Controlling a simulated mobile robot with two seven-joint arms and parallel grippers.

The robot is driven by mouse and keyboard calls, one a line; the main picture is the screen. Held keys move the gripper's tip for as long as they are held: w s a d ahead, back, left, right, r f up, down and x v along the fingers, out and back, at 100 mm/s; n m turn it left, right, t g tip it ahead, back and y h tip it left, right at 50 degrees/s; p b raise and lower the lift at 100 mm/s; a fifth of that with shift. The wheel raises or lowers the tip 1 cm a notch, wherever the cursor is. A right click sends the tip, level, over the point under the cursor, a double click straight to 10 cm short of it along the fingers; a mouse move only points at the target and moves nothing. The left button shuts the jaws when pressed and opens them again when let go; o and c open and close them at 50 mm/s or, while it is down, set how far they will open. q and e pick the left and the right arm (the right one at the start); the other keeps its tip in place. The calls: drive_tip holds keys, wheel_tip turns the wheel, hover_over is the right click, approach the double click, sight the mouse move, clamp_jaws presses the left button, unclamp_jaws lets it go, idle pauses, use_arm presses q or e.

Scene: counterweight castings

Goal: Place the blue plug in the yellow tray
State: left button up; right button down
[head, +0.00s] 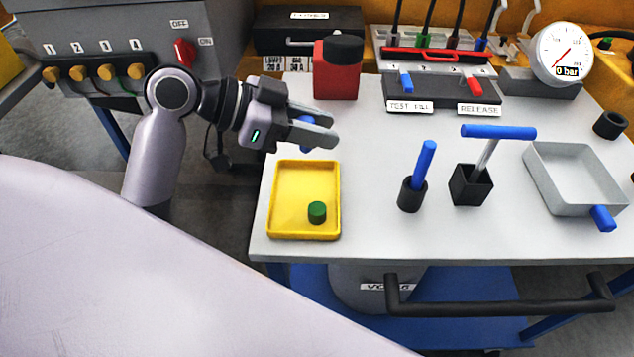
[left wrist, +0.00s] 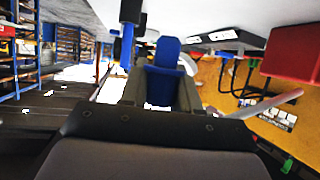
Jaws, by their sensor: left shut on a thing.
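The yellow tray (head: 273,205) lies on the front left of the grey bench top, with a green plug (head: 317,212) standing inside it near its front right. My left gripper (head: 330,130) is shut on the blue plug (head: 306,119), just behind the tray's back edge and above the bench. The fingers cover most of the plug in the head view. In the left wrist view the blue plug (left wrist: 163,75) sits between the two fingers. My right gripper is not in view.
A red can (head: 337,75) with a black lid stands behind the gripper. To the right are a black cup (head: 411,195) with a blue-handled tool, a black block (head: 470,188) with a blue T-handle, and a grey tray (head: 570,212). A gauge (head: 563,50) stands at the back right.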

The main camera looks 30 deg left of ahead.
use_arm(q)
wheel_tip(320, 180, down, 7)
drive_tip(key=shift+f+b, duration=0.2)
drive_tip(key=shift+b, duration=0.2)
drive_tip(key=shift+f, duration=0.3)
drive_tip(key=shift+f, duration=0.1)
